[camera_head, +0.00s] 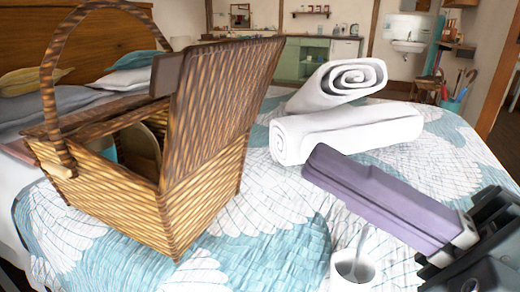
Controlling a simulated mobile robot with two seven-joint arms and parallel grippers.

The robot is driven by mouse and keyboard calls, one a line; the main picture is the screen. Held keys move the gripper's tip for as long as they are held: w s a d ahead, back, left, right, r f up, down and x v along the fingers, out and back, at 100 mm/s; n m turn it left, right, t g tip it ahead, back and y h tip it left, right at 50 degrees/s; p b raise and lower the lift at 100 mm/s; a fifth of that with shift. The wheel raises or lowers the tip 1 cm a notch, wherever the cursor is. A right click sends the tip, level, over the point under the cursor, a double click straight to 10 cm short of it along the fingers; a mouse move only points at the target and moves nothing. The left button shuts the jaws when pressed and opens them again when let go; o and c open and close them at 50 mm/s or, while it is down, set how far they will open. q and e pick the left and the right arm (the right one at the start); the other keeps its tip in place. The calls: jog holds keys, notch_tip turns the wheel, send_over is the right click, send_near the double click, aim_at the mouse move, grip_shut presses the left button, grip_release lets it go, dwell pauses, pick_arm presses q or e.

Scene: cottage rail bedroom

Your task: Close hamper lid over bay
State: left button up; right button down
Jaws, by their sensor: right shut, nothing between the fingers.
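The wicker hamper (205,200) stands on the bed at the left, with a tall arched handle (50,85). Its right lid (225,90) is raised and leans up and to the right, leaving the bay below it open. A round brown item (140,150) and a bit of teal show inside; the bay's floor is hidden. The left flap (90,117) lies about level. My right gripper (318,170) comes in from the lower right, its long purple-grey fingers shut and empty. The fingertips are right of the hamper and apart from the lid. My left gripper is out of view.
Two rolled white towels (345,133) lie behind my right fingers. A white mug (354,272) with a spoon stands at the bottom, below them. The patterned quilt (260,235) between hamper and mug is clear. Pillows (125,78) lie behind the hamper.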

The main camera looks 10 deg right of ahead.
aim_at(167, 74)
jog(key=p+x, duration=0.1)
jog(key=x, duration=1.1)
jog(key=shift+r, duration=0.1)
